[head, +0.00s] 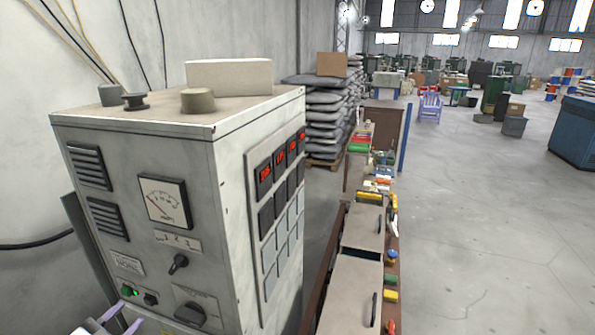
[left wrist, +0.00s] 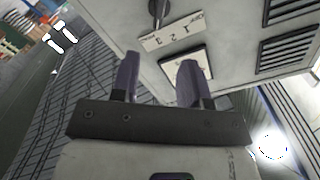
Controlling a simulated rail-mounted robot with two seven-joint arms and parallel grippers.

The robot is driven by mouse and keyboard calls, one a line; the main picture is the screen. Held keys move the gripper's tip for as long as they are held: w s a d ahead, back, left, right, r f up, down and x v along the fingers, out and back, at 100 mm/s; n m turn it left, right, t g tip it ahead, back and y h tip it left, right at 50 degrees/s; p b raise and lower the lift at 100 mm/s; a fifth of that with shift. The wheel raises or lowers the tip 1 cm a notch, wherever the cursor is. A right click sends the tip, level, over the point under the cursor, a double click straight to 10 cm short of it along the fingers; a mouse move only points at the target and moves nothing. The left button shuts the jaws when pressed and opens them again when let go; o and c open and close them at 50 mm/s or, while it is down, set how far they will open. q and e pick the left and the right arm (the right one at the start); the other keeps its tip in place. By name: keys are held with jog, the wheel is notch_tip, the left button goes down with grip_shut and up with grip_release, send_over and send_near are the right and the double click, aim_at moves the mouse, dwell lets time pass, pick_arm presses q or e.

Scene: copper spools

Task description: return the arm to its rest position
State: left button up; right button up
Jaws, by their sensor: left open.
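My left gripper (head: 121,319) shows at the bottom left of the head view, close to the lower front of a grey control cabinet (head: 221,160). Its two purple fingers are apart. The left wrist view shows the same gripper (left wrist: 160,66) with nothing between the fingers and the cabinet's front panel (left wrist: 215,35) beyond them. A small green light (head: 135,293) and a black switch (head: 151,299) are just above the fingers in the head view. I cannot tell whether a finger touches the panel. My right gripper is not in view.
The cabinet carries a dial gauge (head: 165,203), a rotary knob (head: 177,264) and a pale block (head: 229,76) on top. A long workbench (head: 354,290) runs beside it. Stacked grey sacks (head: 322,115) stand behind. The floor (head: 480,220) to the right is open.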

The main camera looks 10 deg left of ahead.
pick_arm(q)
jog(key=s+a+f+n+g+y, duration=0.2)
jog(key=s+a+f+g+y, duration=0.1)
jog(key=a+f+g+y, duration=0.3)
jog(key=s+d+f+n+g+y, duration=0.2)
jog(key=s+d+f+g, duration=0.1)
jog(key=s+d+f, duration=0.25)
jog(key=s+d+f+n+g+h+p, duration=0.1)
jog(key=s+d+f+g+h+p, duration=0.1)
jog(key=s+d, duration=0.7)
jog(key=s+d+f+n+g+h+p, duration=0.1)
jog(key=s+d+f+g+h+p, duration=0.2)
jog(key=s+d, duration=0.7)
jog(key=shift+s+d+f+n+h+p, duration=0.3)
jog(key=shift+d+f+h+p, duration=0.2)
jog(key=shift+d+f+p, duration=0.4)
jog(key=shift+w+a+f, duration=0.1)
jog(key=shift+f, duration=0.05)
